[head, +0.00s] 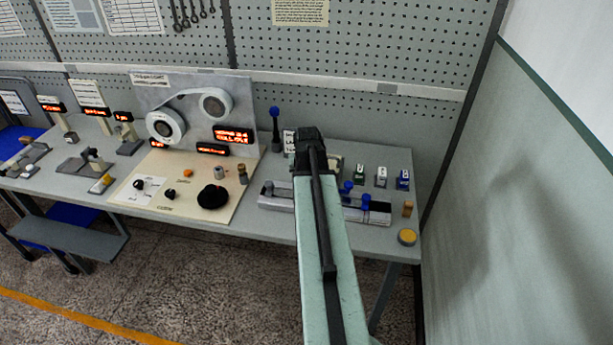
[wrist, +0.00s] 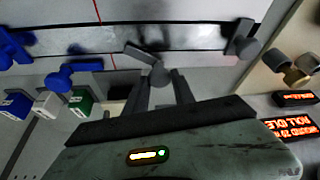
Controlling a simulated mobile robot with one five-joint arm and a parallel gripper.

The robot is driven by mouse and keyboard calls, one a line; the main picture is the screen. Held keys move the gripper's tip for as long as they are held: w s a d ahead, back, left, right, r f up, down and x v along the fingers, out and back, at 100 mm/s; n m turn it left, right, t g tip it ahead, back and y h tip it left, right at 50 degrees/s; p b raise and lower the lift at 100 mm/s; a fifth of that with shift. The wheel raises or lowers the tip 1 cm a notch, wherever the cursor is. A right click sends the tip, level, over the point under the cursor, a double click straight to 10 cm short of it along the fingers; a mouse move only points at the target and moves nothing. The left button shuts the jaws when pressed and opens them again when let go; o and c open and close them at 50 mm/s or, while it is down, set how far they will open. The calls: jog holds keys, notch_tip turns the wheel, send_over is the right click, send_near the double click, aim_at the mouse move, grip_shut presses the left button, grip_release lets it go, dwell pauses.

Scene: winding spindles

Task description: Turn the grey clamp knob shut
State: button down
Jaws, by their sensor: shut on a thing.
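In the wrist view my gripper (wrist: 163,80) is closed around a grey knob (wrist: 159,74), which shows between the two fingertips. A short grey bar (wrist: 140,54) sticks out from this knob over the pale rail (wrist: 195,38). In the head view my arm hides this knob and my fingertips. I cannot tell how tight the held knob is.
Blue knobs (wrist: 62,78) stand along the rail beside my gripper. Small green, white and blue blocks (head: 381,175) stand behind the rail. A blue-topped lever (head: 275,125) stands at the back. A winding panel (head: 195,110) and black knob (head: 212,196) are left; a wall is right.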

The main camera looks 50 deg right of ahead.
jog(key=m, duration=0.2)
jog(key=m+g, duration=0.1)
jog(key=m+g+h, duration=0.1)
jog(key=m, duration=0.1)
jog(key=shift+w+a+m, duration=0.2)
jog(key=shift+w+m, duration=0.1)
jog(key=m+g, duration=0.1)
jog(key=m, duration=0.2)
jog(key=m+g, duration=0.1)
jog(key=m, duration=0.1)
jog(key=shift+w+m, duration=0.15)
jog(key=shift+m, duration=0.25)
jog(key=c, duration=1.1)
grip_release()
jog(key=shift+o, duration=0.2)
